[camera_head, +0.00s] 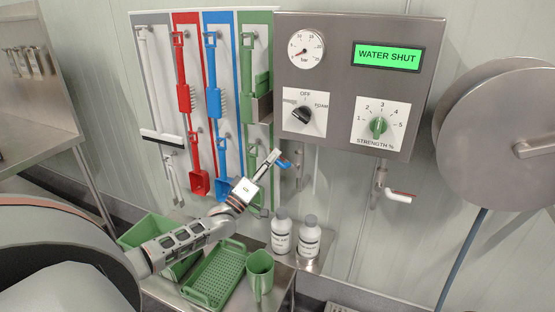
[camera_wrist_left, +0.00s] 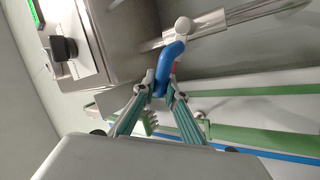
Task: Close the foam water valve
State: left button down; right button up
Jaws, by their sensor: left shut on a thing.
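The blue valve handle (camera_head: 284,163) is below the left part of the steel control panel (camera_head: 340,80), at the tip of my left gripper (camera_head: 272,158). In the left wrist view the curved blue handle (camera_wrist_left: 168,68) runs from a pale pivot on a metal pipe down between the two fingertips of my left gripper (camera_wrist_left: 160,93). The fingers are shut on its end. My right gripper is not in view.
Coloured cleaning tools (camera_head: 212,90) hang left of the panel. A round steel reel (camera_head: 500,140) is at right.

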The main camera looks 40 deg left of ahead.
pick_arm(q)
jog(key=f+n+y, duration=0.1)
jog(key=n+y, duration=0.1)
jog(key=n, duration=0.1)
jog(key=f+n+y+b, duration=0.1)
jog(key=n+y, duration=0.2)
jog(key=n, duration=0.1)
jog(key=a+f+n+y+b, duration=0.1)
jog(key=f+n+y, duration=0.1)
jog(key=n+y, duration=0.1)
jog(key=shift+s+f+n, duration=0.1)
jog(key=shift+n, duration=0.4)
jog(key=c, duration=2.2)
grip_release()
jog(key=shift+o, duration=0.8)
